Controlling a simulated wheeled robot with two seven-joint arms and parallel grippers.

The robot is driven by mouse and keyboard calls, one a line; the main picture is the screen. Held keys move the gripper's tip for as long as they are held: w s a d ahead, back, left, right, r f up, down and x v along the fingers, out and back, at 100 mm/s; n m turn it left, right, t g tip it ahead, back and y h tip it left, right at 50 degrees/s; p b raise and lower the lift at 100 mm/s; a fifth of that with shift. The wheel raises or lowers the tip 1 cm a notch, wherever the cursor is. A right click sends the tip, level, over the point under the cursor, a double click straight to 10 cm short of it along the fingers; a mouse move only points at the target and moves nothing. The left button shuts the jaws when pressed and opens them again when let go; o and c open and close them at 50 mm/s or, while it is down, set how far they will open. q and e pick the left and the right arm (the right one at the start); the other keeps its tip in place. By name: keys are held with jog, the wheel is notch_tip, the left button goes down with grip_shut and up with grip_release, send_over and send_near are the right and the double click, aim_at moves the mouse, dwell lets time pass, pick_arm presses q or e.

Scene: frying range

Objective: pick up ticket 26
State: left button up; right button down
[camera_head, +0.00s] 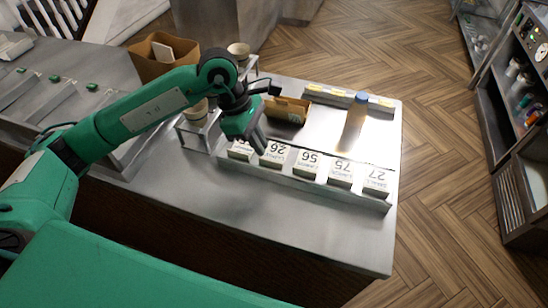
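Ticket 26 (276,155) is a white card with its number upside down in the picture. It stands in a row of tickets in a long metal rack (300,183) on the steel counter. My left gripper (262,150) points down at the left edge of ticket 26, between it and the leftmost ticket (240,150). Whether it touches either card, and whether its fingers are apart, I cannot tell. Tickets 56 (308,162), 75 (341,173) and 27 (376,180) stand to the right. My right gripper is out of view.
Bowls (238,52) on stands and a larger open box (160,60) are behind my arm. The counter's front right is clear.

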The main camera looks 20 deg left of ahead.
aim_at(268, 156)
pick_arm(q)
jog(key=x, duration=0.5)
grip_shut()
jog(key=shift+r, duration=0.1)
